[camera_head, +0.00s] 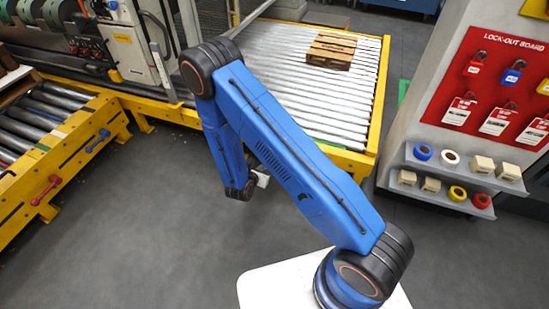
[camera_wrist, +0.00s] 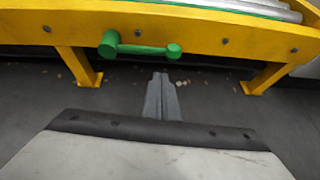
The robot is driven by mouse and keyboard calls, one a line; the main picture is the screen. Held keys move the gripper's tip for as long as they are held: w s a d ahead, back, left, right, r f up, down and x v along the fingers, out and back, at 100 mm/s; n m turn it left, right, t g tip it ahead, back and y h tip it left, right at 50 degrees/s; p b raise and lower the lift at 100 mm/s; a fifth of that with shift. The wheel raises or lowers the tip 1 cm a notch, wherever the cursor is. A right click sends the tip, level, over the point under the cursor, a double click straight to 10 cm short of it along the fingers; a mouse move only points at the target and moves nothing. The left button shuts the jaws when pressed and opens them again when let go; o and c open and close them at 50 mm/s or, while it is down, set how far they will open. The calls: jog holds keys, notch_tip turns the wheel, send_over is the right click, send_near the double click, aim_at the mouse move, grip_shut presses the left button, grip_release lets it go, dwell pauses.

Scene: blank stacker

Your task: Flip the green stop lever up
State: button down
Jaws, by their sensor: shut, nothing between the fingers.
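The green stop lever (camera_wrist: 140,48) is on the yellow conveyor side rail (camera_wrist: 215,30) in the wrist view. It lies nearly level, its thicker end at the left and a smaller rounded knob at the right, slightly lower. My gripper (camera_wrist: 161,77) is shut and empty, its grey fingertips just below the lever's right half in the picture and apparently apart from it. In the head view my gripper (camera_head: 262,180) shows only as a small white part beside my blue arm. The green lever is not visible there.
A red lever (camera_head: 46,190) and a blue lever (camera_head: 98,140) are on the left conveyor's yellow side. A pallet-like wooden stack (camera_head: 331,50) sits on the roller conveyor (camera_head: 350,95). A lock-out board (camera_head: 495,85) with shelves stands right. Grey floor (camera_head: 130,240) is clear.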

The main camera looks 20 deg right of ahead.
jog(key=shift+s+a+f+n+y, duration=0.15)
jog(key=shift+f+n, duration=0.15)
jog(key=shift+f, duration=0.55)
jog(key=shift+a+f+n+y, duration=0.15)
jog(key=shift+f+n, duration=0.15)
jog(key=shift+f, duration=0.55)
jog(key=x, duration=1)
jog(key=shift+w+d+r, duration=0.15)
jog(key=shift+w+r, duration=0.05)
jog(key=shift+r, duration=0.85)
jog(key=shift+w+d+r, duration=0.1)
jog(key=shift+w+r, duration=0.1)
jog(key=shift+r, duration=0.8)
jog(key=shift+r, duration=0.1)
